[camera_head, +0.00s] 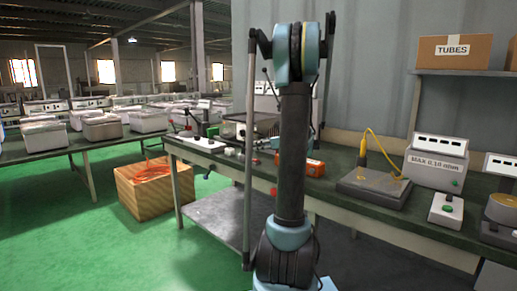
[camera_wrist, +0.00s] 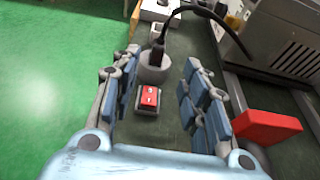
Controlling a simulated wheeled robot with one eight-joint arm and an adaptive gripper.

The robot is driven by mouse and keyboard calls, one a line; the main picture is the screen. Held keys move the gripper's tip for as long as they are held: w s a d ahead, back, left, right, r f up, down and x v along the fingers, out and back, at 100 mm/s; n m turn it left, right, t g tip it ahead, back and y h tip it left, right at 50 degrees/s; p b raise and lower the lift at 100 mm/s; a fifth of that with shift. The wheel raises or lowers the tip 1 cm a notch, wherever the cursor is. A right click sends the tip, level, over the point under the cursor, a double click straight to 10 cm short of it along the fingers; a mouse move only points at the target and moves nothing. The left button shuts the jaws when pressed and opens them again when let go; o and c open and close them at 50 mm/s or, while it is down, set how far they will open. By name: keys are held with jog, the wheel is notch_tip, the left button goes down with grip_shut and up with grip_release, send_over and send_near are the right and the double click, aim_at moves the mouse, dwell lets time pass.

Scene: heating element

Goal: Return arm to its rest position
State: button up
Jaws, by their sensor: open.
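My gripper (camera_wrist: 156,92) shows in the wrist view with its two blue-padded fingers spread wide apart and nothing between them in its grasp. Beyond the fingers, over the green bench top, a red switch (camera_wrist: 148,98) in a grey housing lies below the gap. In the head view my arm stands upright in the middle, bent at the top. My gripper is not clearly visible there, hidden behind or beside the arm.
The workbench (camera_head: 340,205) runs behind my arm. It carries a grey plate (camera_head: 374,187) with a yellow tool, a "MAX 0.10" meter (camera_head: 436,162) and an orange-red item (camera_head: 315,168). A wooden crate (camera_head: 150,190) stands on the green floor at left. A grey holder (camera_wrist: 156,68) has a black cable.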

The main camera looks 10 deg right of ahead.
dwell(0.3)
jog(key=s+a+f+n+g+h, duration=0.1)
jog(key=s+a+f+n+g, duration=0.1)
jog(key=s+a+n, duration=0.45)
jog(key=s+a+f+n+g+h, duration=0.15)
jog(key=s+n, duration=0.25)
jog(key=s, duration=0.5)
jog(key=s+a+f+n+g, duration=0.25)
jog(key=s+a+n, duration=0.25)
jog(key=s, duration=0.3)
jog(key=s+d+f+n+g+h, duration=0.1)
jog(key=s+f+n+h, duration=0.1)
jog(key=s, duration=0.5)
jog(key=s+d+f+n+g+h, duration=0.1)
jog(key=s+d+f+n+h, duration=0.1)
jog(key=s+f+n, duration=0.3)
jog(key=s+d+f+n+g+h, duration=0.1)
jog(key=s+f+n+h, duration=0.1)
jog(key=s+n, duration=0.4)
jog(key=s+f, duration=0.1)
jog(key=s, duration=0.3)
jog(key=shift+s+d+f+n+g, duration=0.35)
jog(key=shift+s+f+g, duration=0.05)
jog(key=shift+w+f, duration=0.2)
jog(key=shift+w, duration=0.3)
